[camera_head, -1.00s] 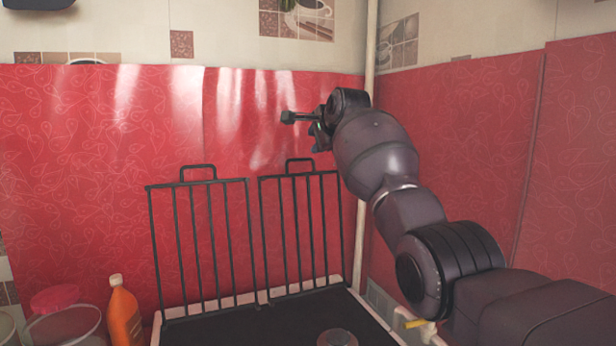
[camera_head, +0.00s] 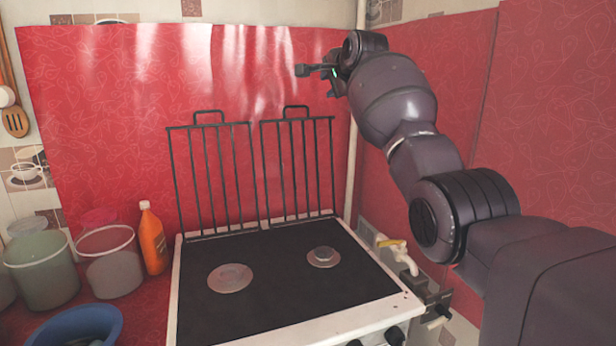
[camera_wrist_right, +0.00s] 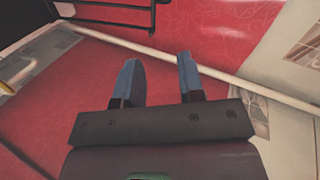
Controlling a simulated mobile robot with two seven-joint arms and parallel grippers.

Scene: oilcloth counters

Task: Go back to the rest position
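My right arm comes in from the right in the head view, raised above the stove's right side. My right gripper (camera_head: 318,78) is at the arm's far end, in front of the red wall covering. In the right wrist view the right gripper (camera_wrist_right: 161,85) shows two blue-grey fingers set apart, with nothing between them but the red surface behind. My left gripper and left arm are in neither view.
A stove (camera_head: 290,275) with two burners stands below the arm, its black grates (camera_head: 207,180) upright at the back. An orange bottle (camera_head: 152,240), buckets (camera_head: 42,270) and a blue bowl (camera_head: 75,328) crowd the left. A yellow-handled valve (camera_head: 397,250) is right of the stove.

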